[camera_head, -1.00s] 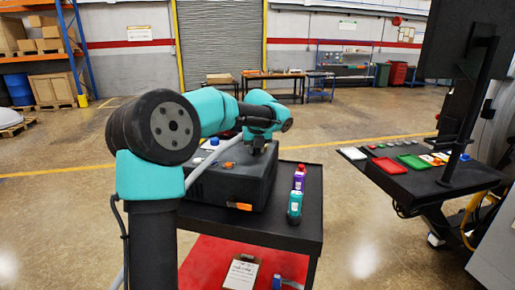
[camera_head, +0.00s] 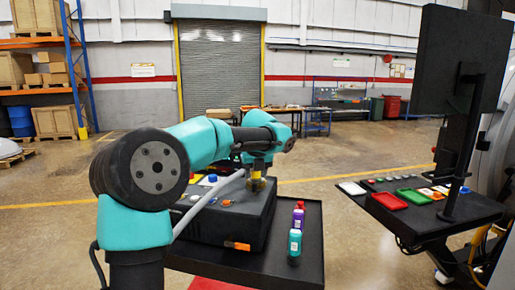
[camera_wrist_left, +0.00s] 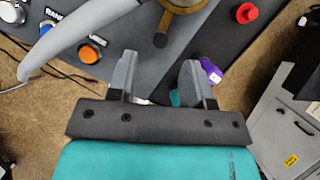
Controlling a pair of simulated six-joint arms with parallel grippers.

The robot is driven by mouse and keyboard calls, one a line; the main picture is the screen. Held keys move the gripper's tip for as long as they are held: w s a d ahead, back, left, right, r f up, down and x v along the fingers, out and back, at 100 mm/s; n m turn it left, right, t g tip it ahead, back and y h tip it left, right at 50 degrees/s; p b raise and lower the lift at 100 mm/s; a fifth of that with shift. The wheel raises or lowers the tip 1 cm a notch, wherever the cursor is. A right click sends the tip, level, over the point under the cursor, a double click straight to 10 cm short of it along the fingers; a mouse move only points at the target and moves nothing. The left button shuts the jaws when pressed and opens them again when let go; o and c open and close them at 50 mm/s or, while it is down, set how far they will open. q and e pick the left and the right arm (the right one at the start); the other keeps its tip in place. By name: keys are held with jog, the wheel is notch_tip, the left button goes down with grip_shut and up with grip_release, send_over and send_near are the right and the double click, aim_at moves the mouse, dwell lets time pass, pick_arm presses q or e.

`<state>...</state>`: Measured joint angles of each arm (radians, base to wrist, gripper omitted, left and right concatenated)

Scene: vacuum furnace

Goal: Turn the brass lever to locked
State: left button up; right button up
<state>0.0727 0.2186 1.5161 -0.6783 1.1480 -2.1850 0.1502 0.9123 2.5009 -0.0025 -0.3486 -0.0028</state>
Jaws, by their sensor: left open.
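The brass lever (camera_wrist_left: 161,38) is at the top of the left wrist view, cut off by the frame edge. It is a dark gold arm with a round end, joined to a brass hub (camera_wrist_left: 184,4). My left gripper (camera_wrist_left: 157,72) is open, its two grey fingers on either side just below the lever's end; nothing is between them. In the head view a brass-coloured fitting (camera_head: 257,184) stands on the black box (camera_head: 250,222), below my left wrist; the fingers are hard to make out there. My right gripper is not in view.
A grey hose (camera_wrist_left: 75,30) curves past the lever on the left. Blue (camera_wrist_left: 48,29) and orange (camera_wrist_left: 89,53) knobs and a red button (camera_wrist_left: 246,12) flank it. Purple (camera_head: 298,216) and teal (camera_head: 294,243) bottles stand on the black cart (camera_head: 312,230). A side table (camera_head: 425,212) is at right.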

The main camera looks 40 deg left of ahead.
pick_arm(q)
jog(key=v, duration=1.1)
jog(key=shift+a, duration=0.1)
